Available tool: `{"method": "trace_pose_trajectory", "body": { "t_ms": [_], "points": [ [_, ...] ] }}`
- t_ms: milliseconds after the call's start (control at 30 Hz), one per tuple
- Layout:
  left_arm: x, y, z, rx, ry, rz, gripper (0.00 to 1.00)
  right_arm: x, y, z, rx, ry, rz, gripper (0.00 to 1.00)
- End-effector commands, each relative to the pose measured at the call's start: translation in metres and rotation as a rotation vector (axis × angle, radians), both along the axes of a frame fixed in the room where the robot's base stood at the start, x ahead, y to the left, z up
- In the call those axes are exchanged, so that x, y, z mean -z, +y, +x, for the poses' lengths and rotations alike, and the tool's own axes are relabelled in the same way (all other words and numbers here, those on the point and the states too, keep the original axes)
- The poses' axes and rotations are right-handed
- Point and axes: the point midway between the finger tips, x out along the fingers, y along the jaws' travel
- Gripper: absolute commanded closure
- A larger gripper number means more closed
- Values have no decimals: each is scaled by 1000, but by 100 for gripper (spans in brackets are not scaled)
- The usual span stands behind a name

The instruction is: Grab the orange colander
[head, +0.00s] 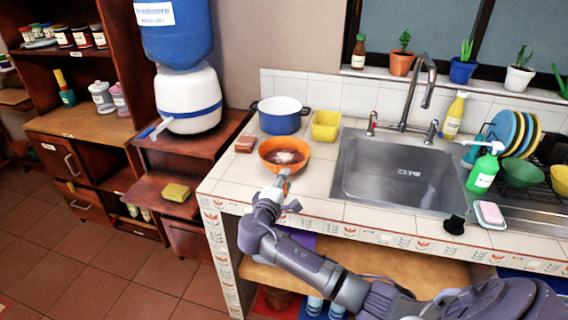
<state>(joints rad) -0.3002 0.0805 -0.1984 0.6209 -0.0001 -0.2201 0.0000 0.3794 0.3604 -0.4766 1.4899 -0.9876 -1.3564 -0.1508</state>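The orange colander (270,147) sits upright on the white tiled counter, left of the sink. It is round, and its inside looks brownish with a pale patch in the middle. My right gripper (284,178) is at the near right rim of the colander, its tips close to or touching the rim. The fingers are small and partly overlap, so I cannot tell whether they are open or shut on the rim. My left gripper is not in view.
A blue pot (281,122) and a yellow container (326,125) stand behind the colander. A reddish-brown block (245,144) lies to its left. The steel sink (390,168) is to the right, with a green soap bottle (483,172) beyond. The counter's front edge is below my gripper.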

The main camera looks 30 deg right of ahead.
Motion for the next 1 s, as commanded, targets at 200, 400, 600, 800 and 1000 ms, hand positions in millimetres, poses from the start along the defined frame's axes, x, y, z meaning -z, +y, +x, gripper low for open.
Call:
{"method": "trace_pose_trajectory", "body": {
  "t_ms": [200, 400, 600, 800, 1000],
  "points": [
    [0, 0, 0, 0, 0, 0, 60, 0, 0, 0, 0, 0, 0, 100],
    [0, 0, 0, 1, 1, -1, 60, 0, 0, 0, 0, 1, -1, 100],
    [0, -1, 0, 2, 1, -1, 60, -1, 0, 0, -1, -3, -2, 100],
    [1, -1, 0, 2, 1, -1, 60, -5, 1, 0, -1, -3, -1, 100],
    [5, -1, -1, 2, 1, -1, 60, -26, 1, 0, -2, -8, 0, 100]
  ]
}}
